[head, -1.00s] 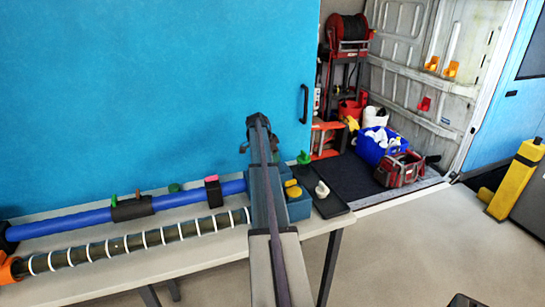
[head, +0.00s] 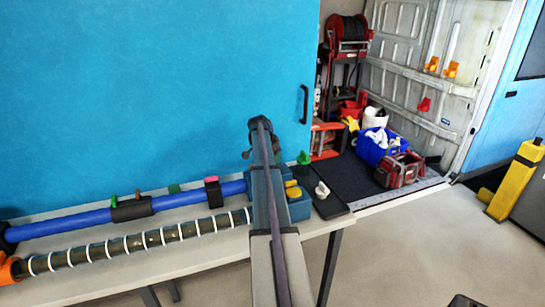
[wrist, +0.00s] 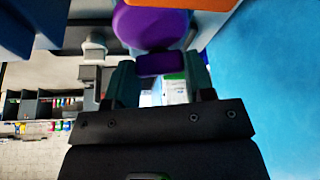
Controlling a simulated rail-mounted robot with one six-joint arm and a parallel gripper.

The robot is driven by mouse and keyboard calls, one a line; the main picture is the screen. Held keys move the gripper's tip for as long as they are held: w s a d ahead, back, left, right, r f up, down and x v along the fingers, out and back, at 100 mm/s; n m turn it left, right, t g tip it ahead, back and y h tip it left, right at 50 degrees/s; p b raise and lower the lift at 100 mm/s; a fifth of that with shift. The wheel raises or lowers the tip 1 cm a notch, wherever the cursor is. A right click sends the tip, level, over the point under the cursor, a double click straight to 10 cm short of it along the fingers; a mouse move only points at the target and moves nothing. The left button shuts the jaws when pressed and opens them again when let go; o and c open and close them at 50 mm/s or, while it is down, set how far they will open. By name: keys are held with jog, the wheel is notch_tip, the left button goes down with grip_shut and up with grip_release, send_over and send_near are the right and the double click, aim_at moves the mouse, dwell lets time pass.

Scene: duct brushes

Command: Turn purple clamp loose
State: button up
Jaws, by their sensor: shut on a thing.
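The purple clamp (wrist: 150,27) shows at the top of the wrist view as a rounded purple body with a short purple tab (wrist: 160,65) below it. My gripper (wrist: 160,78) is shut on this tab, with one teal finger on each side. An orange part lies just above the purple body. In the head view the purple clamp is hidden behind my arm, and the fingers cannot be made out there.
A blue duct (head: 80,222) with green and pink pieces on it and a white-ringed brush rod (head: 130,243) lie on the table (head: 190,262) at left. A blue box (head: 298,207) and a dark tray (head: 329,207) with a white piece stand right of my arm.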

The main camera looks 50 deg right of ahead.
jog(key=n+t, duration=0.1)
jog(key=n, duration=0.2)
jog(key=n+t, duration=0.1)
jog(key=n, duration=0.3)
jog(key=shift+s+t, duration=0.15)
jog(key=shift+t, duration=0.25)
jog(key=n+t+y, duration=0.1)
jog(key=n, duration=0.6)
jog(key=shift+t+y, duration=0.4)
jog(key=o, duration=0.9)
jog(key=p+v, duration=1)
jog(key=shift+s+r, duration=0.25)
jog(key=shift+r, duration=0.1)
